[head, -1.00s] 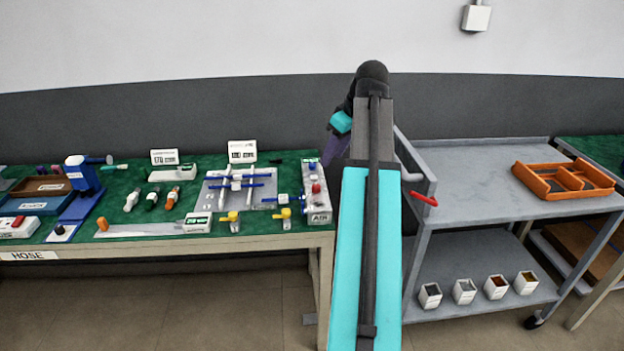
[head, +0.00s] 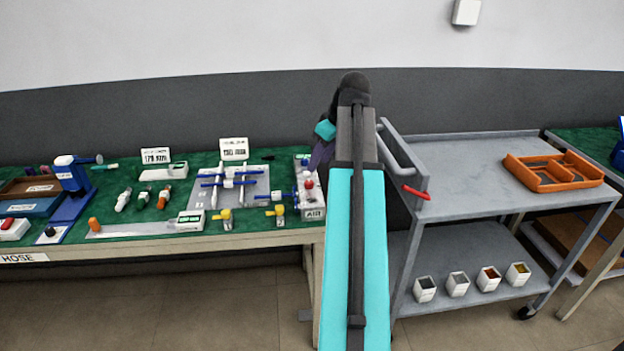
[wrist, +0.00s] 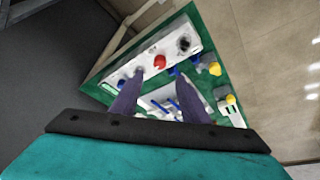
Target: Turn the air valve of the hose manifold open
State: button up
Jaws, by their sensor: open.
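The hose manifold is a pale block marked AIR (head: 312,214) at the right end of the green bench. It carries a red knob (head: 308,183) and small blue parts on its left side. I cannot tell which part is the air valve. My gripper (head: 318,160) is over the far end of the block. Its two purple fingers (wrist: 159,76) are apart and empty, pointing toward the block, with the red knob seen between and beyond their tips.
Yellow-handled fittings (head: 279,210) and a grey plate with blue bars (head: 204,201) lie left of the manifold.

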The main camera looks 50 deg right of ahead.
aim_at(309, 182)
jog(key=shift+x, duration=4.65)
jog(key=c, duration=1)
